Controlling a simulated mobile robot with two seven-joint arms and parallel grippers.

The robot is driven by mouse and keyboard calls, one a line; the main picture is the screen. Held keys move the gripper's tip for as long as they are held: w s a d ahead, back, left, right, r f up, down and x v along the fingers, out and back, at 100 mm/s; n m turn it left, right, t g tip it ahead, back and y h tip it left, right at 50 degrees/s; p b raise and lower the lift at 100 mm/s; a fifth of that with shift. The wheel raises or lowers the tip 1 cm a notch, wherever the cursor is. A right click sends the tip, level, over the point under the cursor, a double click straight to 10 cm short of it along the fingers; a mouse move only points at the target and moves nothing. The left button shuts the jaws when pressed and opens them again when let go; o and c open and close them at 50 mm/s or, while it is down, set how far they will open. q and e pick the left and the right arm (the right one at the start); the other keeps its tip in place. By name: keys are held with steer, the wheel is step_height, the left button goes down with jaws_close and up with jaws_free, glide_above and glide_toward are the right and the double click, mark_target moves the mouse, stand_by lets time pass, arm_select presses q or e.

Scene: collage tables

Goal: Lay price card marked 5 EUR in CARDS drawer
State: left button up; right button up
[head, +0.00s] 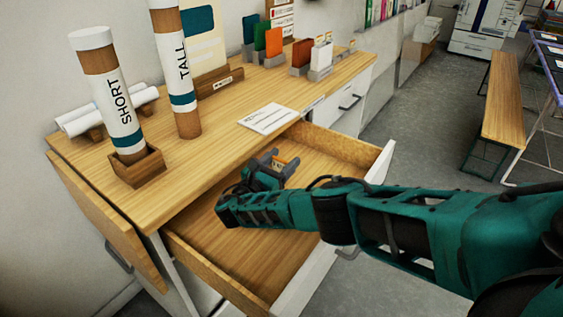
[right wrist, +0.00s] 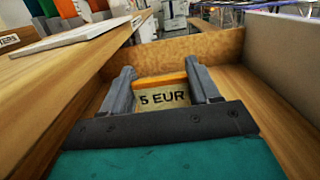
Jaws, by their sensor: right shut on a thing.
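The price card (right wrist: 162,98) reads "5 EUR" and has an orange top edge. It sits between the fingers of my right gripper (right wrist: 163,82), which is shut on it. In the head view the right gripper (head: 277,163) is inside the open drawer (head: 325,149), toward its far part, and only a small bit of the card shows. The drawer's wooden floor is otherwise bare. I cannot tell whether the card touches the floor. No CARDS label is readable on the drawer. My left gripper is not in view.
A white pad (head: 267,118) lies on the tabletop beside the drawer opening. Tubes marked SHORT (head: 118,105) and TALL (head: 180,75) stand upright at the left. Card holders (head: 318,72) stand at the back. A bench (head: 502,110) is at the right.

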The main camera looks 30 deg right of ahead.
mark_target(280, 162)
steer(key=shift+f+b, duration=0.45)
steer(key=shift+f, duration=0.2)
steer(key=o, duration=1)
steer(key=shift+r+p, duration=0.5)
steer(key=shift+r, duration=0.05)
steer(key=shift+a+r+p, duration=0.1)
steer(key=shift+r+p, duration=0.2)
steer(key=shift+r, duration=0.05)
steer(key=v, duration=0.6)
steer(key=shift+a+f, duration=0.1)
steer(key=shift+f, duration=0.15)
steer(key=shift+s+a, duration=0.25)
steer(key=shift+a, duration=0.2)
